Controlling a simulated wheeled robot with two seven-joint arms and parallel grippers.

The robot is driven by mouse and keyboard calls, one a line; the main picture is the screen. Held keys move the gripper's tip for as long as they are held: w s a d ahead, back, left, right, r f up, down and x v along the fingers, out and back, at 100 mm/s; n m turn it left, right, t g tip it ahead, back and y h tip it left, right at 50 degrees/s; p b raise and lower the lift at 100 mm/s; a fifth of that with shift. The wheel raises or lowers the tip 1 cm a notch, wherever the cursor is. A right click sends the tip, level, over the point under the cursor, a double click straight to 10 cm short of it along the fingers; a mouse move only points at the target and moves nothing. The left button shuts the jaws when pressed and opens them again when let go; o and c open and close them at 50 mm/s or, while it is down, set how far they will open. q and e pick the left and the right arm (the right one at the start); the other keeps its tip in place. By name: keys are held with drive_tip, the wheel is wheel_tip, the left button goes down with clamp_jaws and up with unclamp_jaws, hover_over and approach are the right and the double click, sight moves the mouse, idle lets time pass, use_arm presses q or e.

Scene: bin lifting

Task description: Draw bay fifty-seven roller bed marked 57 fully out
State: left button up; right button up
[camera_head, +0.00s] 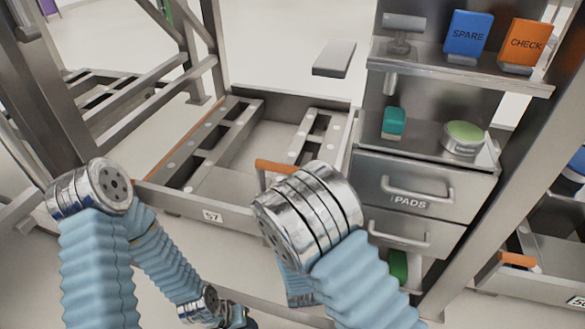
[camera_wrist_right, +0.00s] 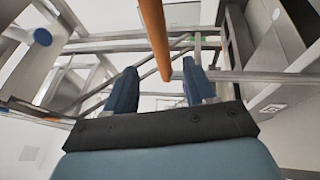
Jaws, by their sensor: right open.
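In the right wrist view an orange bar (camera_wrist_right: 155,35), seemingly this handle, reaches down between the fingers. My right gripper (camera_wrist_right: 161,70) is open, with a finger on either side and gaps to the bar; the head view hides it behind the arm. My left arm hangs at lower left, its fingers out of sight.
A metal cabinet with a PADS drawer (camera_head: 423,187) stands right of the bed. Its shelves hold blue SPARE (camera_head: 467,33) and orange CHECK (camera_head: 527,42) boxes. Frame posts (camera_head: 45,95) rise at left. Another bed with an orange handle (camera_head: 519,261) is at lower right.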

sight(290, 171)
drive_tip(key=x, duration=1)
drive_tip(key=shift+f, duration=0.2)
drive_tip(key=shift+s, duration=0.1)
clamp_jaws()
